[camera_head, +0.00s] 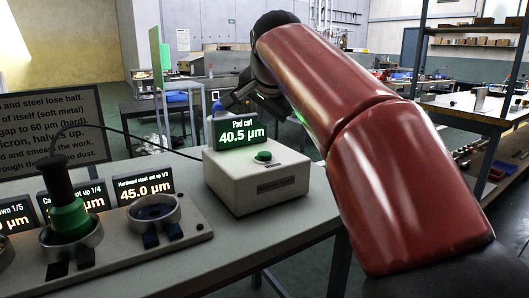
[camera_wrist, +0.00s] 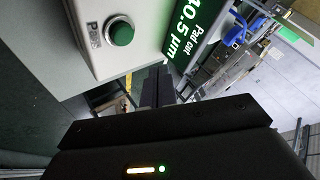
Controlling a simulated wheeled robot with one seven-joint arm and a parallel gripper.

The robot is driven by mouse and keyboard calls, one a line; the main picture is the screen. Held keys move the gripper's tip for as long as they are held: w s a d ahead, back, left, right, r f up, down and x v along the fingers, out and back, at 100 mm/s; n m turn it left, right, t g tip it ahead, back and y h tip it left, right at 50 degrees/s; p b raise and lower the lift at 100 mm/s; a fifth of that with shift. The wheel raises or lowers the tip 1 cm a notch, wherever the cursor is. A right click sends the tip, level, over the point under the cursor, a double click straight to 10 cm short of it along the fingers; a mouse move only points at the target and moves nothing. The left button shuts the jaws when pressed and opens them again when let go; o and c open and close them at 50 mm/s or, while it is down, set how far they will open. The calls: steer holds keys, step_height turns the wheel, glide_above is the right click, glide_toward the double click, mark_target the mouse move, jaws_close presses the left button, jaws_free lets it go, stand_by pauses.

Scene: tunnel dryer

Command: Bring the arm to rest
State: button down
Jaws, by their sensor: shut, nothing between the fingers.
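My red arm reaches forward from the right side of the head view. My gripper (camera_head: 238,98) is at its far end, just beyond the lit 40.5 µm display (camera_head: 240,131), which partly hides it. In the wrist view my gripper's fingers (camera_wrist: 158,84) are together with nothing between them. They are beside the white box (camera_wrist: 90,38) with the green button (camera_wrist: 120,33) and the lit display (camera_wrist: 190,30). I cannot tell how much space is between the fingers and the display.
The white box (camera_head: 257,180) stands on the grey table (camera_head: 275,232). At left, a green tool with a black handle (camera_head: 68,205) stands in a metal ring, next to another ring (camera_head: 154,213) and several displays. A text board (camera_head: 50,125) stands behind. A shelved workbench (camera_head: 480,108) is at right.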

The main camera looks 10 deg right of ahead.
steer(key=s+f+n, duration=0.1)
steer(key=s+f, duration=0.3)
steer(key=s+f+n+g, duration=0.1)
steer(key=s+f+n, duration=0.1)
steer(key=s+f, duration=0.2)
steer(key=s+f+n, duration=0.2)
steer(key=s+f, duration=0.2)
steer(key=s, duration=0.2)
steer(key=shift+s+d+f+g, duration=0.15)
steer(key=shift+f+g, duration=0.25)
steer(key=s+f+n+g+y, duration=0.1)
steer(key=s+f+n, duration=0.4)
steer(key=s+f, duration=0.8)
step_height(320, 180, down, 4)
steer(key=shift+s+r+g, duration=0.1)
steer(key=shift+s+g, duration=0.15)
steer(key=shift+g, duration=0.15)
stand_by(0.5)
